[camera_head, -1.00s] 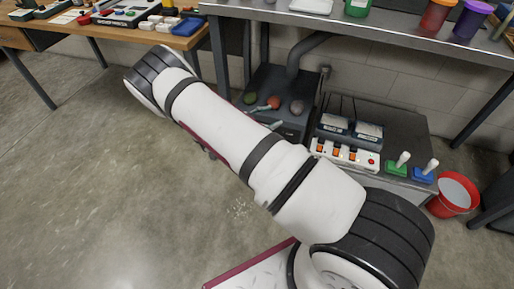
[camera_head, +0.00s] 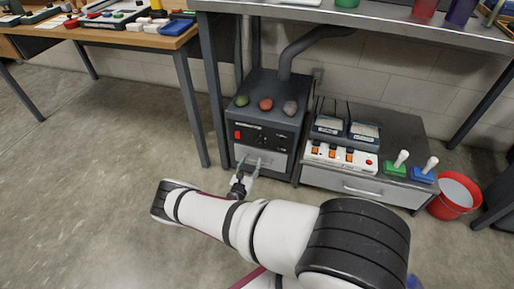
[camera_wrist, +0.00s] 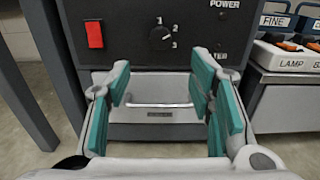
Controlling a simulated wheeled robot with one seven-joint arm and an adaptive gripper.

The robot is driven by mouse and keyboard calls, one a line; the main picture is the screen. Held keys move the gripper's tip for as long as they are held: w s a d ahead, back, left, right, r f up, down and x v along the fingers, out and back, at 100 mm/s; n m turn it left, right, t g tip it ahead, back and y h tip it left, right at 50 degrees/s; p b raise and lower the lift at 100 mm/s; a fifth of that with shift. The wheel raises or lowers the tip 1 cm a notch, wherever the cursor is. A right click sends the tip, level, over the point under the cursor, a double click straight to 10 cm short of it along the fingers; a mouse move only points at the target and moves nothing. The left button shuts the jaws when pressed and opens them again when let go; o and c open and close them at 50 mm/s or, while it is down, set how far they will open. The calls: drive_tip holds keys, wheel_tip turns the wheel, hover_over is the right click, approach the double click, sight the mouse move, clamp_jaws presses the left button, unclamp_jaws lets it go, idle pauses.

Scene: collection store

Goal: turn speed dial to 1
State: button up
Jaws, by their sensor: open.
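The speed dial (camera_wrist: 161,39) is a small round black knob on the dark front panel of a grey machine (camera_wrist: 125,45). The figures 1, 2 and 3 run around its upper right side. Its pale pointer mark seems to face up and right, towards 2. My gripper (camera_wrist: 160,82) is open and empty, with teal pads either side of the drawer handle below the dial in the wrist view, touching nothing that I can tell. In the head view my gripper (camera_head: 247,168) is low in front of the machine (camera_head: 268,105).
A red switch (camera_wrist: 94,34) sits left of the dial. A drawer handle (camera_wrist: 160,105) lies below it. Three coloured lumps (camera_head: 266,104) rest on the machine's top. A low cabinet (camera_head: 365,187) with a switch strip (camera_head: 341,157) stands to the right, then a red bucket (camera_head: 454,194).

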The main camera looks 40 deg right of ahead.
sight(259, 143)
drive_tip(key=b+x, duration=0.3)
drive_tip(key=x, duration=0.8)
drive_tip(key=shift+w+d, duration=0.1)
clamp_jaws()
